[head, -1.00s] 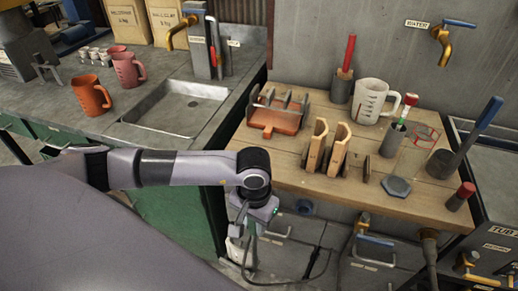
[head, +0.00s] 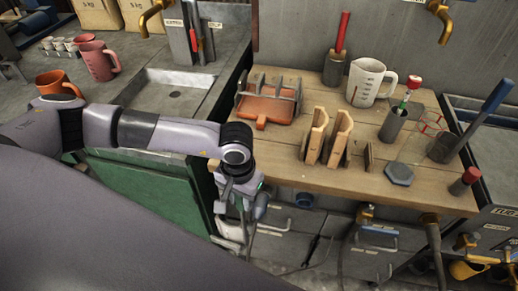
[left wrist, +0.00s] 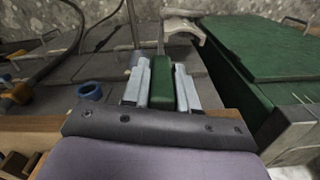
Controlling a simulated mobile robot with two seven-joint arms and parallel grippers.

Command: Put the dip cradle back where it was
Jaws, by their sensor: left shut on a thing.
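My left gripper (left wrist: 161,88) is shut on a green handle (left wrist: 161,80) in the left wrist view. A thin metal rod runs from the handle to a pale, curved, forked end (left wrist: 184,27); I take this tool to be the dip cradle. In the head view my left gripper (head: 238,206) hangs pointing down at the left front corner of the wooden table (head: 290,172), beside the green cabinet. The held tool is mostly hidden there, with a pale part below the jaws. My right gripper is not in view.
On the table stand an orange tray with a rack (head: 264,106), wooden slotted blocks (head: 325,136), a white jug (head: 370,83), a grey cup (head: 393,124) with a red-capped item, a red wire frame (head: 432,122) and a hexagonal weight (head: 399,174). A sink (head: 172,92) lies left.

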